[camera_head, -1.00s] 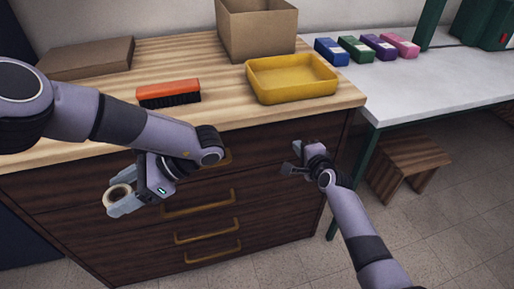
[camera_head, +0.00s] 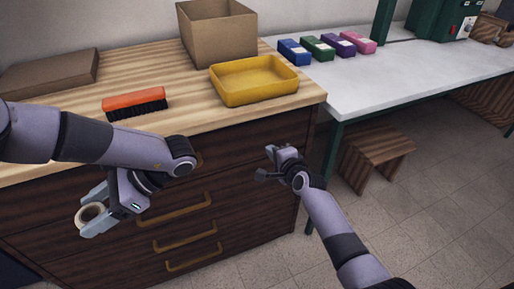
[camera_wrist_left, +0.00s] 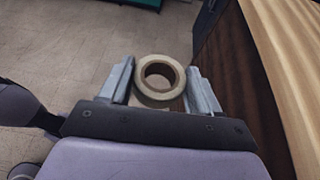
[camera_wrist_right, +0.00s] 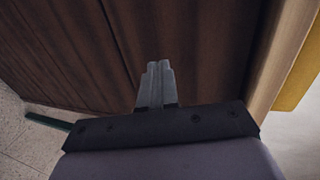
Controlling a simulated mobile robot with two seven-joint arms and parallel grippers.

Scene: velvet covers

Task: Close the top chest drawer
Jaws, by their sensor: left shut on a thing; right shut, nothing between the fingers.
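The dark wooden chest (camera_head: 120,262) has several drawers with brass bar handles. The top drawer front (camera_head: 232,155) lies right under the wooden top; I see no gap above it, and its handle (camera_head: 198,160) is partly hidden by my left arm. My left gripper (camera_head: 92,214) is shut on a pale tape roll (camera_wrist_left: 142,78), held in front of the chest's left part. My right gripper (camera_head: 272,162) is shut and empty, in front of the right part of the top drawer. In the right wrist view its fingers (camera_wrist_right: 158,72) point at dark wood; contact cannot be told.
On the chest top are a yellow tray (camera_head: 255,95), an orange brush (camera_head: 135,104), an open cardboard box (camera_head: 222,42) and a flat box (camera_head: 50,74). A white table (camera_head: 400,75) with several small boxes stands at right, a wooden stool (camera_head: 375,150) below it.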

